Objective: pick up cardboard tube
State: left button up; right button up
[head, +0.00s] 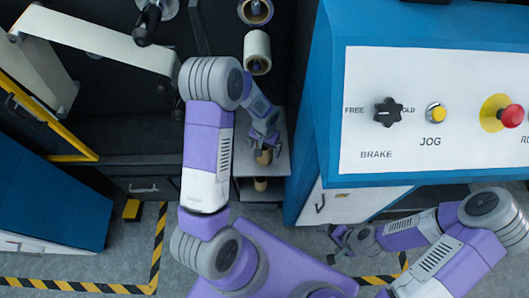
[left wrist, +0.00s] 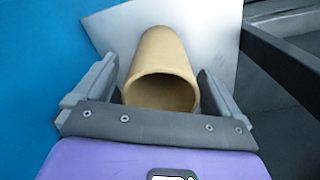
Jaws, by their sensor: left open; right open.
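A tan cardboard tube (left wrist: 160,58) stands between the two fingers of my left gripper (left wrist: 150,92) in the left wrist view. Its open hollow end faces the camera, and it rests on a pale metal shelf (left wrist: 105,30). The fingers are open, one on each side of the tube, with a visible gap on the left. In the head view my left gripper (head: 266,147) is over the shelf, and the tube (head: 264,157) shows partly below it. My right gripper (head: 340,246) is open and empty at the lower right, near the blue cabinet.
A second tan tube (head: 260,184) is on a lower shelf. Rolls (head: 257,52) hang above. The blue machine with its control panel (head: 435,110) stands close on the right. A dark frame beam (left wrist: 285,65) runs beside the shelf. Yellow-black tape (head: 158,250) marks the floor.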

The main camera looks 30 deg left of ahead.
pick_arm(q)
jog(key=shift+f, duration=0.85)
jog(key=c, duration=1.1)
jog(key=shift+o, duration=0.2)
jog(key=shift+r, duration=0.1)
notch_tip(320, 180, up, 10)
jog(key=p, duration=0.3)
